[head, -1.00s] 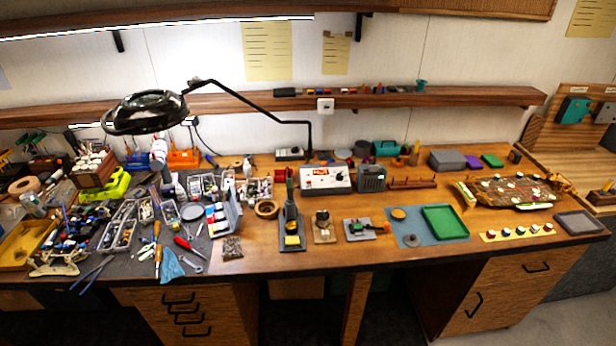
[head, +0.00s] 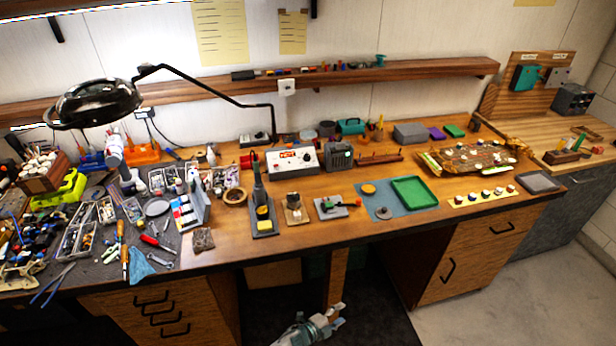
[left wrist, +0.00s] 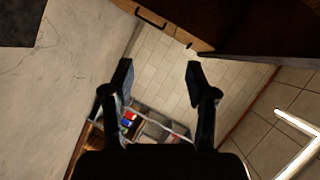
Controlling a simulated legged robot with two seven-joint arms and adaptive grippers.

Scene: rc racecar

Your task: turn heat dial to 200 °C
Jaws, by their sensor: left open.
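The white control box (head: 293,161) with a small red display (head: 290,155) stands toward the back of the workbench in the head view. Small dark controls show on its front, but the heat dial's setting is too small to read. My left gripper (head: 338,316) is at the bottom of the head view, in front of the bench and well short of the box. It is open and empty. In the left wrist view the two dark fingers (left wrist: 160,80) are spread apart, with floor and furniture between and behind them. My right gripper is not in view.
A soldering iron stand (head: 262,215), a green tray (head: 410,191) and a grey speaker-like box (head: 339,157) stand near the control box. The bench's front edge (head: 330,245) lies between my gripper and these things. A lamp (head: 98,103) hangs over the cluttered left side.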

